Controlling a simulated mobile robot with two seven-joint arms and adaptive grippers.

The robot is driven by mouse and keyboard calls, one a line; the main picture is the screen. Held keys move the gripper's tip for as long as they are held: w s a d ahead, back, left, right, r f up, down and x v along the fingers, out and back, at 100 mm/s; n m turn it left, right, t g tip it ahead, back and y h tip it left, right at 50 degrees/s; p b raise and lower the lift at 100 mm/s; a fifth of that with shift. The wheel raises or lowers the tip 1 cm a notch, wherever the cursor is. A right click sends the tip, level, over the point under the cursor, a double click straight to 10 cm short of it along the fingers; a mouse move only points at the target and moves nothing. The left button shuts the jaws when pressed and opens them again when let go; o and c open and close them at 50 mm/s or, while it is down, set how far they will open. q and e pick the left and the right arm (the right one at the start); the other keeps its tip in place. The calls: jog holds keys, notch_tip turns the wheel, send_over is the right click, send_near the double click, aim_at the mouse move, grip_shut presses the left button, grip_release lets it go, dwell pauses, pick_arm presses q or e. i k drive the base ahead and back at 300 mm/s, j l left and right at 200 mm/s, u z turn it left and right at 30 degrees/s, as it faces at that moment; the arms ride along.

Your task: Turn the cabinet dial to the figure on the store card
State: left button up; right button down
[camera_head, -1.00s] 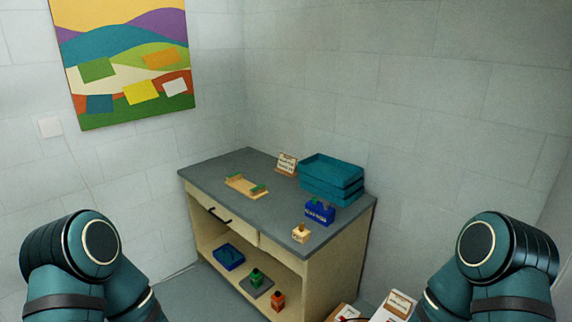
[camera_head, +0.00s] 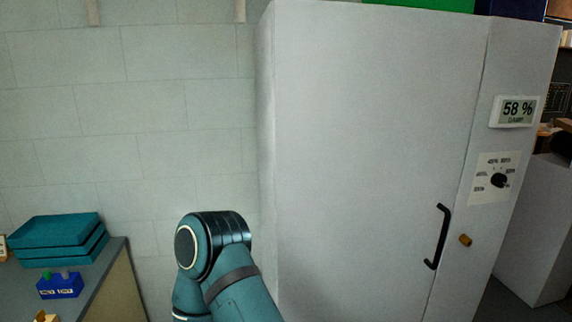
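A tall white cabinet (camera_head: 365,130) stands at the right of the view. Its black dial (camera_head: 499,181) sits on a white plate (camera_head: 480,165) with several small labels around it, too small to read surely. Above it a display (camera_head: 515,111) reads 58 % with a small word beneath, which looks like "DAMP". A black door handle (camera_head: 438,236) is left of and below the dial. I cannot make out a store card in the present view. One of my arms shows at bottom centre, well left of the dial. Neither gripper is in view.
A bench top (camera_head: 105,275) at lower left bears stacked teal trays (camera_head: 58,240) and a blue box (camera_head: 60,286). A brown knob (camera_head: 465,240) is beside the handle. Green and blue items lie on top of the cabinet. A white block (camera_head: 540,225) stands at far right.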

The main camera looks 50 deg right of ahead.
aim_at(499, 180)
jog(key=l+z, duration=0.1)
jog(key=z, duration=3)
